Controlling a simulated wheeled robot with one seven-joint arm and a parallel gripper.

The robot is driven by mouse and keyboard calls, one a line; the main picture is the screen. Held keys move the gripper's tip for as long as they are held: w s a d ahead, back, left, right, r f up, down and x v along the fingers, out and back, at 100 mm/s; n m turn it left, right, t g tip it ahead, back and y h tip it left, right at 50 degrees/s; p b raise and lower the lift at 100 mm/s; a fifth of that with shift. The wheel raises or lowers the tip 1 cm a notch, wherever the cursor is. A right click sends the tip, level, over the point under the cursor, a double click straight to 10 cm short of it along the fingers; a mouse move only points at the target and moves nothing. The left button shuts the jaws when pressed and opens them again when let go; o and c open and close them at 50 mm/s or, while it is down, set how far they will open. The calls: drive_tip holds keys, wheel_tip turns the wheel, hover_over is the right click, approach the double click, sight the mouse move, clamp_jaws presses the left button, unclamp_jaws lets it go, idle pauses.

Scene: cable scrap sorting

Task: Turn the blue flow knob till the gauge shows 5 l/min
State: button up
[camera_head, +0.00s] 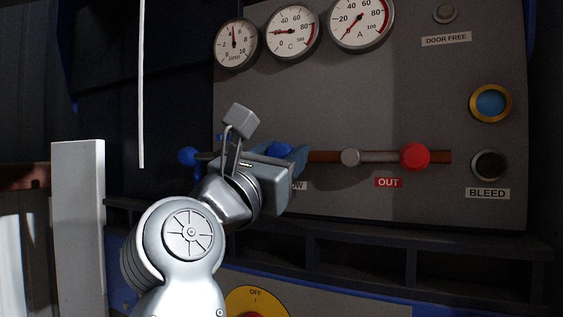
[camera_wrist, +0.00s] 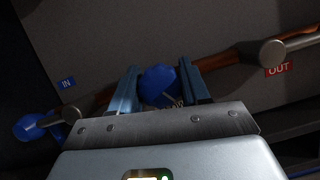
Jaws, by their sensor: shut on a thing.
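The blue flow knob (camera_wrist: 159,86) sits between the two fingers of my gripper (camera_wrist: 159,70) in the wrist view, and the gripper is shut on it. In the head view my gripper (camera_head: 288,157) reaches to the panel, and part of the blue knob (camera_head: 281,148) shows above it. The label below the knob is mostly hidden by my gripper; only "OW" shows. The l/min gauge (camera_head: 236,45) is at the panel's upper left. Its needle points almost straight up, between 4 and 6, at about 5.
A copper pipe (camera_head: 325,157) runs across the panel, with a red OUT knob (camera_head: 414,157) at right and a blue IN knob (camera_head: 187,155) at left. Gauges C (camera_head: 292,32) and A (camera_head: 361,21) sit above. A ledge (camera_head: 370,232) runs below the panel.

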drive_tip(key=o, duration=1)
drive_tip(key=b+v, duration=0.1)
drive_tip(key=v, duration=0.6)
drive_tip(key=shift+s+b, duration=0.3)
drive_tip(key=shift+s, duration=0.05)
drive_tip(key=shift+a+f, duration=0.15)
drive_tip(key=shift+f, duration=0.05)
